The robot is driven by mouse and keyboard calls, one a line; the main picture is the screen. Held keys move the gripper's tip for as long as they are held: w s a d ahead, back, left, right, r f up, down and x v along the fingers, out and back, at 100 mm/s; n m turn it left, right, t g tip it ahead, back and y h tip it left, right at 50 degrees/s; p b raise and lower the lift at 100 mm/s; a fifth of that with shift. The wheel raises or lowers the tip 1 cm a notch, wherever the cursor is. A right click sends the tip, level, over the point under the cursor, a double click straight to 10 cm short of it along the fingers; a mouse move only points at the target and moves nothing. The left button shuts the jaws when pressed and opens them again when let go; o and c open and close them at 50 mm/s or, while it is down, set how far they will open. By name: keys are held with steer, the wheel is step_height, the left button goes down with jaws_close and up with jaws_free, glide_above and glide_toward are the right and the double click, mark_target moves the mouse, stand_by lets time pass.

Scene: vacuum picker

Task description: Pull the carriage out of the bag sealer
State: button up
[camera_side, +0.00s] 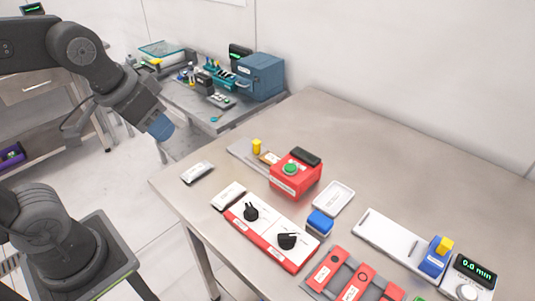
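A red box (296,178) with a green button and a black top part stands left of the table's middle. Farther right, a blue block with a yellow knob (436,257) sits at the right end of a white rail (385,233). Labels are too small to read, so I cannot tell which unit is the bag sealer. My gripper (161,128) is in the air beyond the table's left edge, apart from everything; its finger opening cannot be made out.
A red and white panel with two black knobs (270,230) lies at the front. Near it are a blue box (320,222), a white tray (334,198) and red blocks (353,280). A timer (470,280) reads 0.0 min. A cluttered side bench (175,95) stands behind.

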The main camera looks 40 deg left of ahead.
steer(key=w+r+g, duration=0.1)
steer(key=w+g, duration=0.1)
steer(key=w, duration=0.8)
steer(key=g, duration=0.3)
glide_above(256, 143)
step_height(256, 143, down, 10)
step_height(256, 143, down, 13)
steer(key=shift+f, duration=0.15)
steer(key=shift+c, duration=0.4)
jaws_close()
